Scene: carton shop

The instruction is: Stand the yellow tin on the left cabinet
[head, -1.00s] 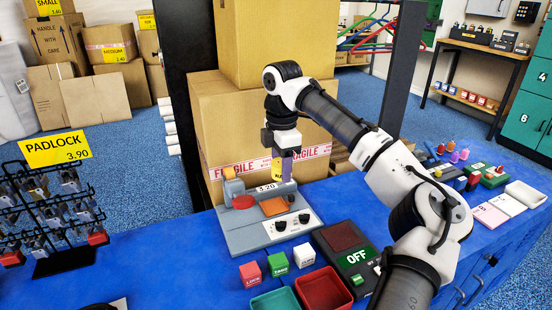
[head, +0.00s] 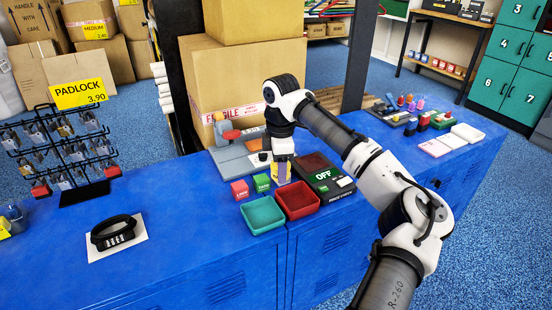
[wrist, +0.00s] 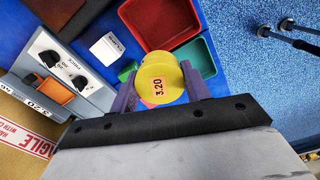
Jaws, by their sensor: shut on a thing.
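I cannot tell from this view how high the tin is held. The left cabinet (head: 175,205) is blue, with a wide bare top at the left and middle of the head view.
A red tray (head: 318,207) and a teal tray (head: 263,231) stand at the front edge, near red and green blocks. The OFF device (head: 331,185) and grey machine (head: 228,160) stand close to my gripper. A black lock (head: 113,232) on white card and a padlock rack (head: 62,152) stand left.

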